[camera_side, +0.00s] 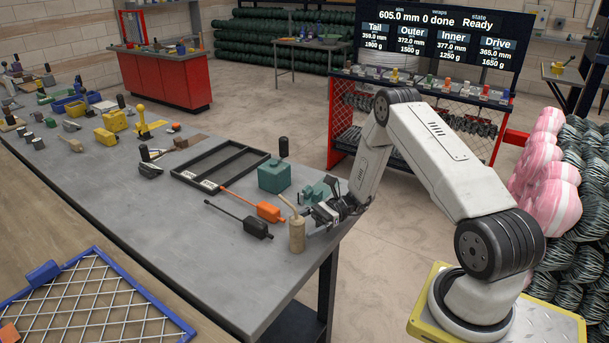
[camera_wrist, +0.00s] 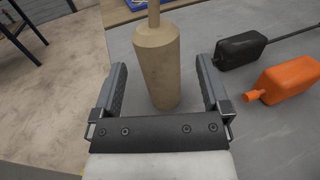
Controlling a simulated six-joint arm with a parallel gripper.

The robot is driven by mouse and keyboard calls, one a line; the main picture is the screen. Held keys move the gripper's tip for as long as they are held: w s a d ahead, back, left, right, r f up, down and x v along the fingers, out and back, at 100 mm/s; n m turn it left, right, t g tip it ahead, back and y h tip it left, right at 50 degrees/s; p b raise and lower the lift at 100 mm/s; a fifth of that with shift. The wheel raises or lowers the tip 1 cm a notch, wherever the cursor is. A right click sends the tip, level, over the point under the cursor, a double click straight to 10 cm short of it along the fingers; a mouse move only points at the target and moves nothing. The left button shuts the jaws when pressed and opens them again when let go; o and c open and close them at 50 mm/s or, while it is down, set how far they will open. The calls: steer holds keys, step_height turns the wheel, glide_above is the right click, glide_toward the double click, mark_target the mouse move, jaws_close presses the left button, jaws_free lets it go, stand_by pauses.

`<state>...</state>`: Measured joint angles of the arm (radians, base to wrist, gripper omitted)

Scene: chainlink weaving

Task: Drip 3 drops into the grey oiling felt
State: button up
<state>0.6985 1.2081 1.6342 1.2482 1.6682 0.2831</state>
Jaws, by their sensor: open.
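A tan bottle (camera_side: 297,235) with a thin spout stands upright near the front right edge of the grey bench. My gripper (camera_side: 322,213) is low at the bench edge, just right of it. In the wrist view the tan bottle (camera_wrist: 157,68) stands between the two spread fingers of my gripper (camera_wrist: 161,75), with a gap visible on each side. The jaws are open and hold nothing. An orange bottle (camera_side: 270,212) and a black bottle (camera_side: 257,229), both with long thin spouts, lie to its left. I cannot pick out the grey oiling felt for certain.
A teal block (camera_side: 274,177) and a teal fixture (camera_side: 318,191) stand close behind the bottles. A black divided frame (camera_side: 220,166) lies farther back. Several small tools crowd the bench's far left. The front middle of the bench (camera_side: 190,250) is clear.

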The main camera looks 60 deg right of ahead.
mark_target(290, 228)
steer(key=shift+x, duration=2.25)
jaws_close()
steer(key=shift+r, duration=0.65)
steer(key=s+a+r, duration=0.2)
steer(key=s+r, duration=0.9)
steer(key=s, duration=0.3)
steer(key=shift+r, duration=0.3)
steer(key=shift+w+d, duration=0.1)
